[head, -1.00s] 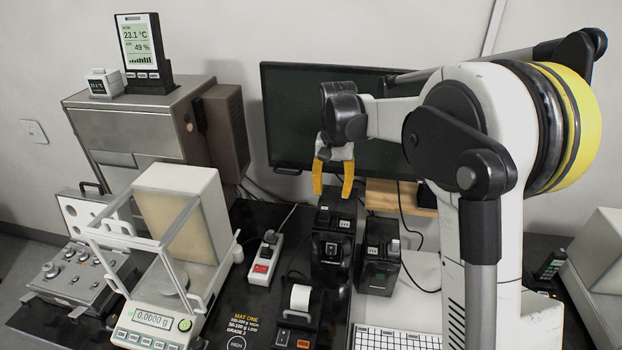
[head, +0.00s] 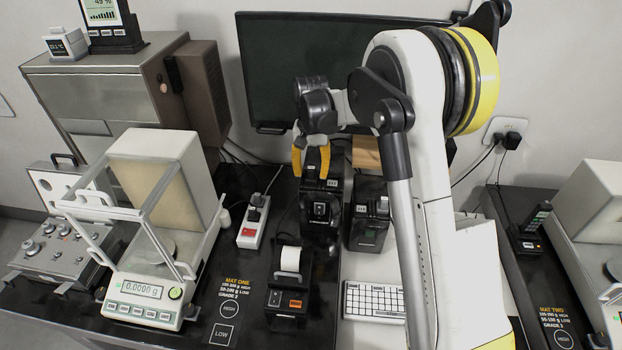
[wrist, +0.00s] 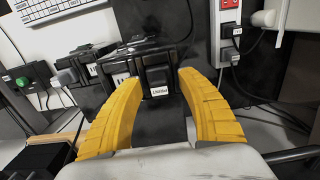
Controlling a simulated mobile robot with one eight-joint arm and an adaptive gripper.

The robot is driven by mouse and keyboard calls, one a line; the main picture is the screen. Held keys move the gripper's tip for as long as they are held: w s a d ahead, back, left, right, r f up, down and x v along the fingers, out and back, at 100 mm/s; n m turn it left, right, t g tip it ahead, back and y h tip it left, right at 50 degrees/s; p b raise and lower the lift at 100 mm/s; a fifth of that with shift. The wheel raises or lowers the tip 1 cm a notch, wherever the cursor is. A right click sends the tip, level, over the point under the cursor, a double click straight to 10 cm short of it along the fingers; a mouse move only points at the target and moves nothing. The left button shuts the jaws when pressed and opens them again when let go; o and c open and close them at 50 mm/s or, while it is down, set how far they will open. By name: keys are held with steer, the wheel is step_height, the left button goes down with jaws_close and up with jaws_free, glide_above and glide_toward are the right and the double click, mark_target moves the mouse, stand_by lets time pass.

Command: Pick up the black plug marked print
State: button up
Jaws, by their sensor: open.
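My gripper (head: 311,172) is open, pointing down over the back of a black box (head: 319,212). In the wrist view, my yellow fingers (wrist: 158,95) stand on either side of a black plug (wrist: 157,76) with a small white label (wrist: 158,91). The plug is seated in the box and there is a gap on both sides. I cannot read the label surely enough to say it is print. A second white label (wrist: 121,79) shows beside it, outside my fingers. A power strip (head: 251,228) with a black plug (head: 256,203) is to the left.
A second black box (head: 368,228) stands close on the right. A small printer (head: 289,282) with a paper roll and a glass-sided balance (head: 150,250) are nearer. The monitor (head: 340,70) is behind my gripper. Cables run around the boxes.

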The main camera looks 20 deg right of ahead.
jaws_close()
steer(key=shift+r, duration=0.1)
stand_by(0.3)
